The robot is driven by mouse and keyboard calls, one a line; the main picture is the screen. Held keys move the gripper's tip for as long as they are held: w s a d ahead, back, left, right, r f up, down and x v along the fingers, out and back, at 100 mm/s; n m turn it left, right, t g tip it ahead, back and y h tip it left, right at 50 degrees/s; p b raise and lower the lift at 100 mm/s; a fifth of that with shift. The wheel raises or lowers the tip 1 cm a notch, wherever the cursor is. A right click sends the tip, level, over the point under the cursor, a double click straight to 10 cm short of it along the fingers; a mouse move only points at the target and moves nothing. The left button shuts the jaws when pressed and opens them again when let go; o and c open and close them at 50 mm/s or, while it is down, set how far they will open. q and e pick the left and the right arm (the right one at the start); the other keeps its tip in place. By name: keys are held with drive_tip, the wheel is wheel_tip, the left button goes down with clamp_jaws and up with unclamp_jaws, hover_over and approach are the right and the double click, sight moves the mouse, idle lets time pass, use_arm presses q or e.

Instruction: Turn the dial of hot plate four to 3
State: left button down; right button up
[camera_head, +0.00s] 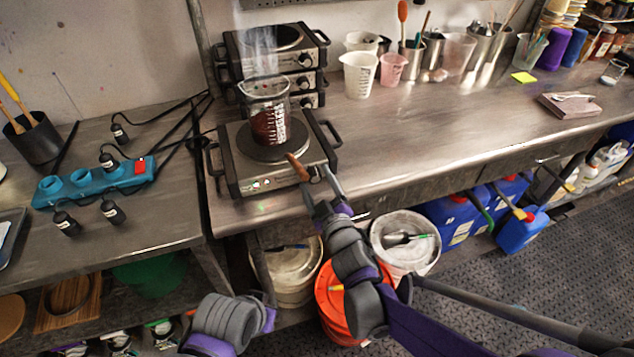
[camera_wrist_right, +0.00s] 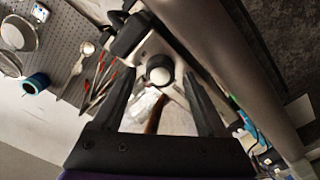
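The front hot plate (camera_head: 230,165) stands on the steel bench with a beaker of dark red liquid (camera_head: 268,118) on it. Small lights show on its front face. In the right wrist view the dial (camera_wrist_right: 160,76), dark with a pale cap, lies between the open fingers (camera_wrist_right: 163,95). Contact cannot be told, nor can the dial's setting or the plate's number. A brown stick-like shape (camera_wrist_right: 153,118) also shows between the fingers.
Stacked hot plates (camera_head: 305,60) stand behind, steam in front of them. A blue power strip (camera_head: 95,182) with loose black plugs lies at left. White and pink beakers (camera_head: 360,74) stand at back right. Buckets (camera_head: 405,240) and blue canisters (camera_head: 455,215) are below. The bench's right middle is clear.

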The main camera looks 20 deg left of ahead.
drive_tip(key=v, duration=1.1)
drive_tip(key=shift+b, duration=0.3)
drive_tip(key=shift+w, duration=0.15)
drive_tip(key=s+d+r+m+g+h+p, duration=0.1)
drive_tip(key=d+m+h+p, duration=0.3)
drive_tip(key=d, duration=0.6)
drive_tip(key=s+d+r+m+g+h+p, duration=0.1)
drive_tip(key=d+m+g+h+p, duration=0.1)
drive_tip(key=d+m+h, duration=0.5)
drive_tip(key=s+d+m+g+p, duration=0.1)
drive_tip(key=s+d+g+p, duration=0.1)
drive_tip(key=s, duration=0.5)
drive_tip(key=s+d+f+m+g+y+p, duration=0.1)
drive_tip(key=s+d+m+g, duration=0.1)
drive_tip(key=s+d+g, duration=0.2)
drive_tip(key=s+d, duration=0.3)
drive_tip(key=s, duration=0.1)
drive_tip(key=shift+f+g+p, duration=0.3)
drive_tip(key=shift+f+p, duration=0.05)
drive_tip(key=shift+p, duration=0.05)
